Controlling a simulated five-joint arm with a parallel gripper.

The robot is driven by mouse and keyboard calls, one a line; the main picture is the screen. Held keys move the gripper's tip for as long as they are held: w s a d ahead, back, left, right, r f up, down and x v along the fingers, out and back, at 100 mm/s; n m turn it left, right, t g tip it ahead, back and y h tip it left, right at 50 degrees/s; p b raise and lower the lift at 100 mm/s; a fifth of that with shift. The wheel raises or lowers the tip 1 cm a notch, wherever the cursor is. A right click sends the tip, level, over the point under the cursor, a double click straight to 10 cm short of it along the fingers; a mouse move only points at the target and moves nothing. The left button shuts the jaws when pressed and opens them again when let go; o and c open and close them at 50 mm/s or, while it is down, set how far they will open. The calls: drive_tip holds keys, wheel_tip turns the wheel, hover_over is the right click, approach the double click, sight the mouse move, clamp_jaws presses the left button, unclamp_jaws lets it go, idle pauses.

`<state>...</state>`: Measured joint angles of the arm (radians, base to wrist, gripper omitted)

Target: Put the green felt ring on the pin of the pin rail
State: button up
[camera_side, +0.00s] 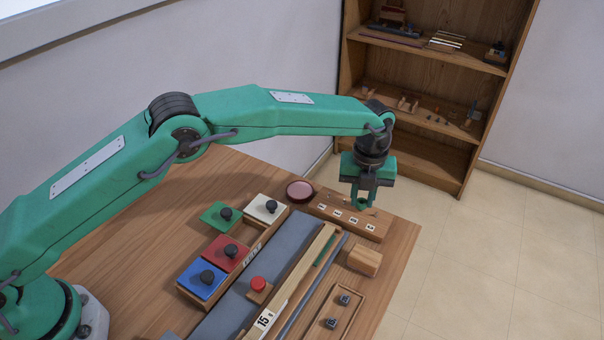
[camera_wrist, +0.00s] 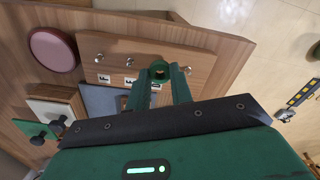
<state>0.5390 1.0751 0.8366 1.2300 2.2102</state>
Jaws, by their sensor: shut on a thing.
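The pin rail (camera_side: 340,219) is a wooden block at the table's far right, with small pins and a row of white labels. In the wrist view, the rail (camera_wrist: 205,62) shows silver pins on both sides of my fingers. My gripper (camera_side: 363,199) points down over the rail's right part. It is shut on the green felt ring (camera_wrist: 159,70), which sits between the two fingertips with its hole showing. In the side view the ring (camera_side: 362,206) appears at or just above the rail's top. I cannot tell whether a pin is inside it.
A round pink dish (camera_side: 300,191) stands left of the rail. A wooden block (camera_side: 365,260) and a tray (camera_side: 337,310) with dark pieces lie nearer. Coloured lidded boxes (camera_side: 226,250) and a long grey strip (camera_side: 249,292) fill the middle. A shelf (camera_side: 420,130) stands behind.

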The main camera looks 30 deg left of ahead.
drive_tip(key=shift+f, duration=0.65)
idle(1.0)
drive_tip(key=o, duration=1.4)
drive_tip(key=shift+o, duration=0.2)
drive_tip(key=shift+r, duration=0.2)
drive_tip(key=shift+r, duration=3.35)
